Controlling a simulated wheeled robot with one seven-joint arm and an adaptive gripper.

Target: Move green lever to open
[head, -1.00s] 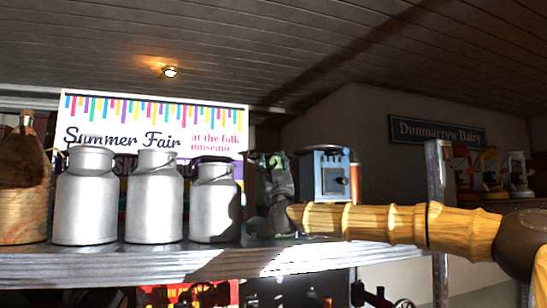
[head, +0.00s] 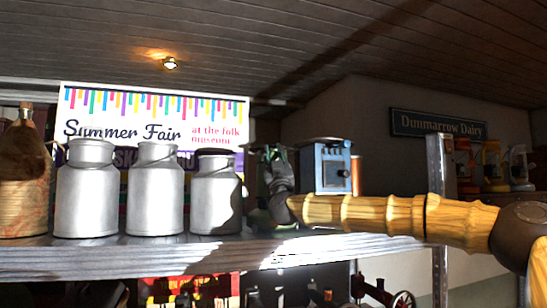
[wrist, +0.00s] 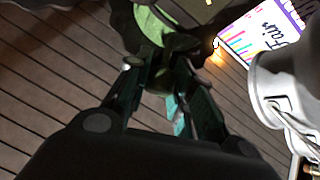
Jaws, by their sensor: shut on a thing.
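My gripper (wrist: 172,62) has its dark fingers drawn together at the tips, shut on a thin dark part that I take for the green lever; the fingers mostly hide it. A pale green rounded surface (wrist: 150,24) shows just beyond the fingertips in the wrist view, and it seems to belong to the same green device. In the head view my gripper (head: 277,165) is at the shelf, between the milk cans and a blue box. The green device is mostly hidden behind it there, and the lever's angle cannot be told.
Silver milk cans (head: 155,195) stand on the shelf (head: 190,262) close to the left of my gripper. The blue box (head: 331,168) stands close to its right. A Summer Fair sign (head: 150,105) is behind the cans. A metal post (head: 437,180) rises near my arm at the right.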

